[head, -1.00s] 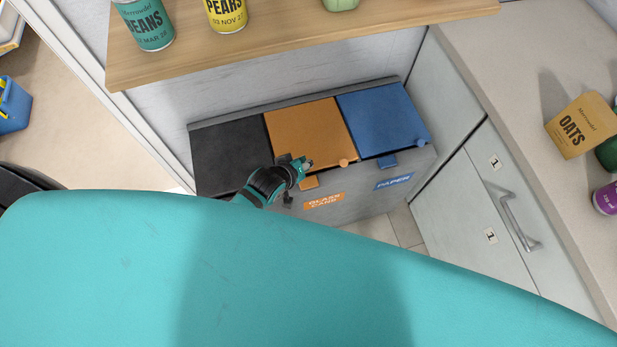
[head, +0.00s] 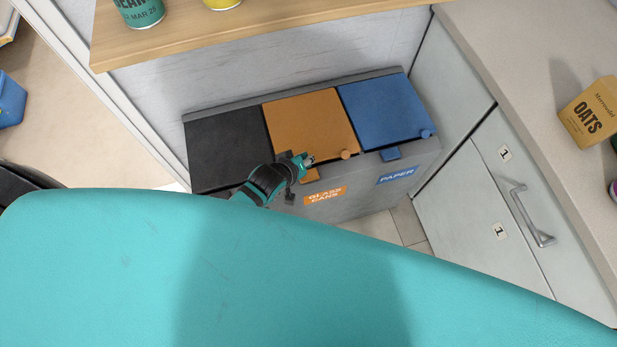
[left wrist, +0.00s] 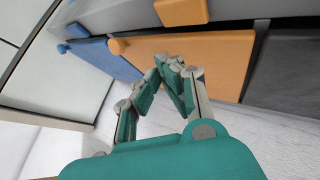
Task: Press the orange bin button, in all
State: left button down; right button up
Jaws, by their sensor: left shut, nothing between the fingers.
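The orange bin lid (head: 308,120) is the middle of three lids in the head view. A round orange knob (head: 346,154) sits at its front right corner. A square orange tab (head: 310,175) sticks out from the front edge, partly behind my gripper. I cannot tell which of the two is the button. My left gripper (head: 305,161) is shut and empty over the lid's front edge, left of the knob and by the tab. In the left wrist view its fingertips (left wrist: 174,64) overlap the orange lid (left wrist: 220,50); the knob (left wrist: 118,46) and tab (left wrist: 181,11) show clear of them. Contact cannot be told.
A black lid (head: 228,145) is left and a blue lid (head: 385,108) right, with a blue knob (head: 426,134) and tab (head: 390,154). A wooden shelf (head: 260,35) with cans overhangs behind. A cabinet with a drawer handle (head: 530,215) stands right. My teal body hides the foreground.

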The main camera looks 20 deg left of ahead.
aim_at(308, 176)
pick_arm(q)
notch_tip(308, 176, down, 2)
jog(key=shift+f+b, duration=0.15)
jog(key=shift+b, duration=0.45)
jog(key=shift+f+b, duration=0.5)
jog(key=shift+f, duration=0.4)
pick_arm(e)
jog(key=f, duration=0.3)
jog(key=shift+d+f, duration=0.15)
jog(key=shift+d, duration=0.05)
pick_arm(q)
jog(key=shift+f, duration=0.2)
jog(key=shift+f, duration=0.25)
pick_arm(e)
jog(key=shift+a+f, duration=0.1)
